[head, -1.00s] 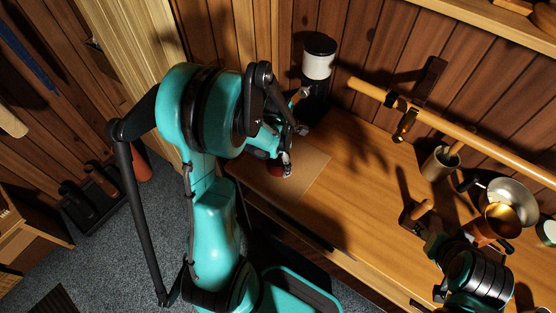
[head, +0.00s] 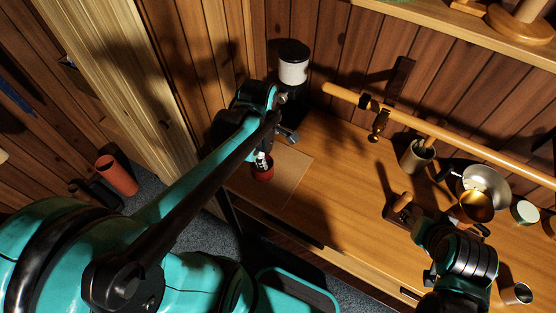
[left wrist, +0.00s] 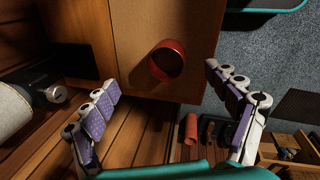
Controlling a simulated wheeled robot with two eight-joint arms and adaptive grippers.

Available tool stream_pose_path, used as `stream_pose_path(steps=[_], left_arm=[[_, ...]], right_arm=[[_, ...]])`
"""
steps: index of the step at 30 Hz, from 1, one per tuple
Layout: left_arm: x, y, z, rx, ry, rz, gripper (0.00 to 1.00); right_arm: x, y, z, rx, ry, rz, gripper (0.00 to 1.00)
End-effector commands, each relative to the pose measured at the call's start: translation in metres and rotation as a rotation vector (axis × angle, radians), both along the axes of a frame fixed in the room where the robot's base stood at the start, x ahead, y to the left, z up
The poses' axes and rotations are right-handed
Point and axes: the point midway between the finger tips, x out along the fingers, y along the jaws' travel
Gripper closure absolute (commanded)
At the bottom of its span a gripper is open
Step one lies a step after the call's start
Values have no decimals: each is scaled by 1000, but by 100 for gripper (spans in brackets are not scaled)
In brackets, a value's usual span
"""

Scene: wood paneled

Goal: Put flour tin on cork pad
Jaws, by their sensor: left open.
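A red, round tin (head: 263,174), which I take for the flour tin, stands on the tan cork pad (head: 292,177) at the counter's left end. No label is readable. In the left wrist view the red tin (left wrist: 166,62) shows its dark top, with the cork pad (left wrist: 140,30) around it. My left gripper (head: 264,158) is above and beside the tin.
A white jar with a black top (head: 293,64) stands behind the pad. A wooden rail (head: 450,135) runs along the wall. A cup (head: 416,156), a steel pan (head: 490,185) and a copper pot (head: 474,207) stand at the right. The middle counter is clear.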

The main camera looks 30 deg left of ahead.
Motion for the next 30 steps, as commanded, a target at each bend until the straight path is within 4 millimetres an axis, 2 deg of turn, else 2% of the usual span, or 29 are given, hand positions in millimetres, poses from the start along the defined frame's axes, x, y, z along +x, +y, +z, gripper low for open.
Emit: stream_pose_path(steps=[1,6,9,13,18,27,30], left_arm=[[-10,-10,8,43,-37,-178,13],[-32,-37,28,253,-161,-804,13],[-43,-50,35,396,-216,-1118,13],[-54,-61,39,555,-258,-1413,13],[-59,-67,40,664,-275,-1589,13],[-59,-67,40,678,-274,-1609,13],[-59,-67,34,677,-274,-1609,13]], right_arm=[[0,0,0,0,0,0,52],[0,0,0,0,0,0,52],[0,0,0,0,0,0,52],[0,0,0,0,0,0,52],[0,0,0,0,0,0,52],[0,0,0,0,0,0,52],[0,0,-7,0,0,0,52]])
